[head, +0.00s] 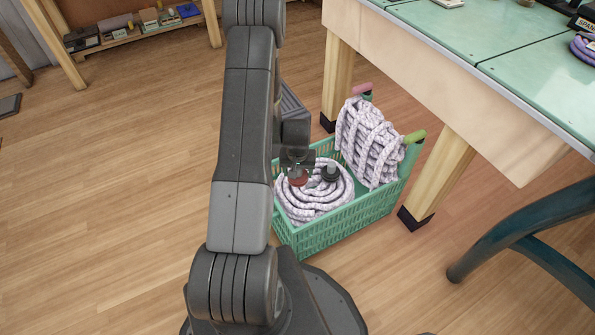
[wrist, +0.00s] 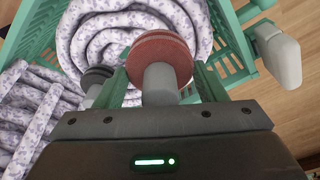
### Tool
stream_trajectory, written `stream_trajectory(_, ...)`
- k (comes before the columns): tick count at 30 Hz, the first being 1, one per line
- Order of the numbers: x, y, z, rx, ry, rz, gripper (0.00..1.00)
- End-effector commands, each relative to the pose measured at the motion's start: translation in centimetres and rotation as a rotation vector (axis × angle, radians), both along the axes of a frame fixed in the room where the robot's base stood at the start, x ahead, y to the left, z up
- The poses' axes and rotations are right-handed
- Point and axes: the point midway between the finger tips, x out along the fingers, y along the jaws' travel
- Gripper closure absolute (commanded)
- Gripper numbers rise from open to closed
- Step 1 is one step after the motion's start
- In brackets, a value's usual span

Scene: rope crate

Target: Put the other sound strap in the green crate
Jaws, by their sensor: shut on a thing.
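My gripper (head: 296,171) is low over the green crate (head: 342,222), shut on a red-brown disc-shaped thing with a grey stem, which looks like a rolled strap (wrist: 162,50). The red strap also shows in the head view (head: 298,178), over a flat coil of white and purple rope inside the crate. I cannot tell whether it touches the rope. A dark ribbed piece with a grey stem, like a second rolled strap (head: 331,173), sits on the same coil beside it. It also shows left of the red one in the wrist view (wrist: 97,78).
Another rope coil (head: 368,143) leans upright at the crate's far right end, near a pink grip (head: 362,89) and a green grip (head: 414,137). A green-topped table (head: 470,40) with wooden legs stands close behind.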

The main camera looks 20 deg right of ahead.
Motion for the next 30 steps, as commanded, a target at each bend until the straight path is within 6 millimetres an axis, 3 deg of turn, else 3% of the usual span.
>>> stream_trajectory(18,0.0,0.0,-5.6,0.0,0.0,0.001,0.68)
stream_trajectory(30,0.0,0.0,-6.0,0.0,0.0,0.001,0.68)
